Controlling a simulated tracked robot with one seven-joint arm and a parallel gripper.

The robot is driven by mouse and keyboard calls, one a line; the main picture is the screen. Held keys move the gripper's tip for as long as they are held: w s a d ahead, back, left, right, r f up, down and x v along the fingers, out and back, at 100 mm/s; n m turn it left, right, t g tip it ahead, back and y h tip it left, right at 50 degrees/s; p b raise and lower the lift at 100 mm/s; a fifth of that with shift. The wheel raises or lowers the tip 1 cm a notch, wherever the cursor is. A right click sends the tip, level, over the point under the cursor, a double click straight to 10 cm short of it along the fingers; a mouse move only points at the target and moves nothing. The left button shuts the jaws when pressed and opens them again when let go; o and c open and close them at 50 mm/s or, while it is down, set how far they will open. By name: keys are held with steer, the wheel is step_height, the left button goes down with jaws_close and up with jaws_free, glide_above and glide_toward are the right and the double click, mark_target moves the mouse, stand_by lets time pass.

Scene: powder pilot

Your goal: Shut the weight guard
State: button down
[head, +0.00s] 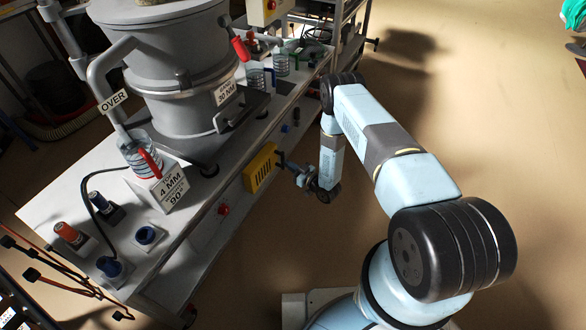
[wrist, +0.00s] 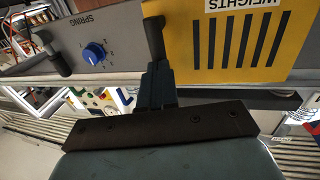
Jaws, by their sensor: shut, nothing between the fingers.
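The weight guard (head: 262,168) is a yellow slotted panel on the bench's front side in the head view. In the wrist view the guard (wrist: 245,45) fills the upper right, marked WEIGHTS, with a black handle (wrist: 153,38) at its left edge. My gripper (wrist: 156,72) is shut and empty, its fingertips just below the handle's lower end; I cannot tell whether they touch it. In the head view my gripper (head: 288,166) is just right of the guard. How far the guard stands open is not clear.
A grey panel marked SPRING with a blue knob (wrist: 94,53) and a black lever (wrist: 55,55) lies left of the guard. A red button (head: 223,209) sits on the bench front. The floor (head: 480,110) right of my arm is clear.

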steer(key=shift+a, duration=0.1)
steer(key=shift+w, duration=0.3)
stand_by(0.3)
steer(key=v, duration=1.4)
steer(key=shift+w, duration=0.2)
steer(key=shift+f, duration=0.1)
